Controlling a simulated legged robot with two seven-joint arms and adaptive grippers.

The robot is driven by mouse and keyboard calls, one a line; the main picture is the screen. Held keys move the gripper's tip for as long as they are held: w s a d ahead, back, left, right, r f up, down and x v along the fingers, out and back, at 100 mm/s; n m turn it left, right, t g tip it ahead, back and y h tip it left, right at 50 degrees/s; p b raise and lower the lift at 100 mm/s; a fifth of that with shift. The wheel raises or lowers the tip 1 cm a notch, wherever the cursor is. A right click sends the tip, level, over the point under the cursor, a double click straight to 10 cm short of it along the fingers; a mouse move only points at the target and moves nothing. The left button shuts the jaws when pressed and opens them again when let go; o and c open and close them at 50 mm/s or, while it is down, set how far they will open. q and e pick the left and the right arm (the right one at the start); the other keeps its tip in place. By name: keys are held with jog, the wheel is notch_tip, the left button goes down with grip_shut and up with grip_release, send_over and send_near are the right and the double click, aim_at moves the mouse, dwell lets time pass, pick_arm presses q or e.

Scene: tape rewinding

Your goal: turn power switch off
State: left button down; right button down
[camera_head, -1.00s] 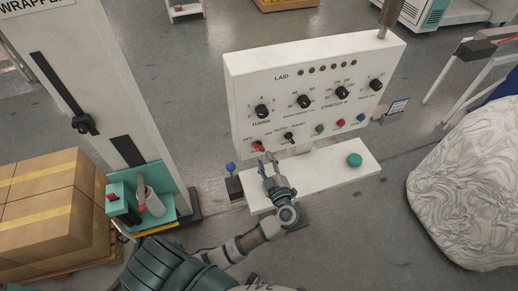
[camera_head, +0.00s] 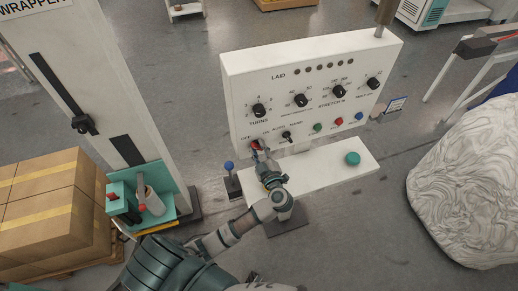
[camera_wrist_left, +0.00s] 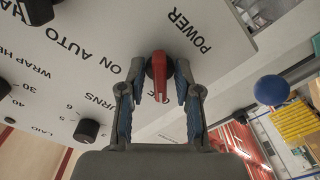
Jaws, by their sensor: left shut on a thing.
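The white control panel (camera_head: 238,108) stands upright with black knobs, switches and small coloured buttons. The red power switch (camera_wrist_left: 160,72) is on the panel beside the word POWER in the left wrist view. It also shows in the head view at the panel's lower left (camera_head: 254,144), mostly covered by my fingers. My left gripper (camera_head: 260,151) is at the switch, with one finger on each side of the red lever, and is shut on it. In the left wrist view the lever lies between the blue-padded fingertips. My right gripper is in neither view.
A white ledge (camera_head: 322,172) with a green button (camera_head: 352,158) juts out below the panel. A blue ball-topped post (camera_head: 230,167) stands left of it. A wrapper column (camera_head: 85,75) and boxes (camera_head: 45,195) are at left; a wrapped load (camera_head: 465,185) is at right.

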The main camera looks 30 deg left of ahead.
pick_arm(q)
jog(key=shift+f, duration=0.2)
jog(key=shift+n+p, duration=0.5)
jog(key=shift+p, duration=0.15)
jog(key=c, duration=1.2)
grip_release()
jog(key=v, duration=1.2)
jog(key=shift+s+r, duration=0.1)
jog(key=shift+s, duration=0.1)
